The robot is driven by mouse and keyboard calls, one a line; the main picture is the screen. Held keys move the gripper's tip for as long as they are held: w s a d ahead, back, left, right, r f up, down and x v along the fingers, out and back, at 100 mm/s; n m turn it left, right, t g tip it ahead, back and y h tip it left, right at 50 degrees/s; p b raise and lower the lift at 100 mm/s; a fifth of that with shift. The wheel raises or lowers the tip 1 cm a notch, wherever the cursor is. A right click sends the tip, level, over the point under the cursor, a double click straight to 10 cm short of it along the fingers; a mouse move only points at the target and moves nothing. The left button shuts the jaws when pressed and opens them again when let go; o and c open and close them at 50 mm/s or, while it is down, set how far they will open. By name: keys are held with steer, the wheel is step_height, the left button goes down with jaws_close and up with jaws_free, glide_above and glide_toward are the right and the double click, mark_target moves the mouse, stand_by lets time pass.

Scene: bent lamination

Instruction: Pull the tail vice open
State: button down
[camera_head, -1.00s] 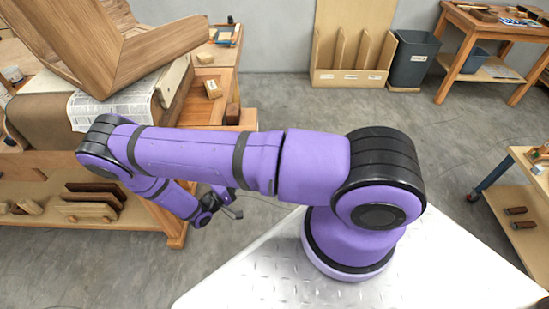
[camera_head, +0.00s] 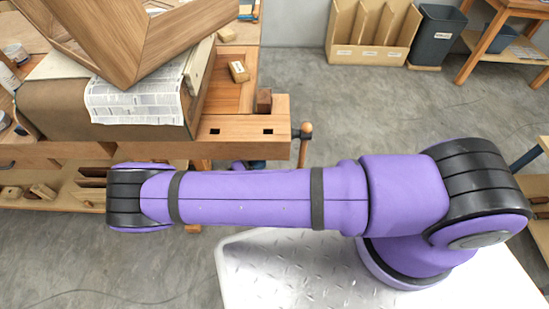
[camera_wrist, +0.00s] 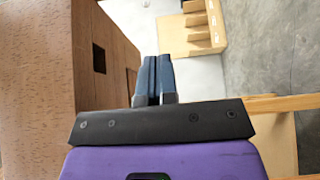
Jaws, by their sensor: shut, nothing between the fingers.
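The tail vice (camera_head: 240,131) is the wooden block with dark square holes at the bench's front right corner in the head view. Its screw end and upright wooden handle (camera_head: 303,145) stick out at the right. In the wrist view, a brown wooden face with two square holes (camera_wrist: 75,70) fills the left side; it looks like the vice. My gripper (camera_wrist: 157,62) is shut and empty, its blue fingers beside this wood. I cannot tell whether they touch it. In the head view my arm hides the gripper.
A bent wooden lamination (camera_head: 150,40) and newspaper (camera_head: 135,103) lie on the bench left of the vice. A small wood block (camera_head: 239,71) lies on the bench top. A wooden rack (camera_head: 372,50) and grey bin (camera_head: 437,37) stand behind.

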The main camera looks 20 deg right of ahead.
steer(key=d, duration=1.2)
steer(key=shift+w, duration=0.2)
steer(key=shift+s+d, duration=0.35)
steer(key=shift+d, duration=0.4)
steer(key=a, duration=1.3)
steer(key=shift+s, duration=0.4)
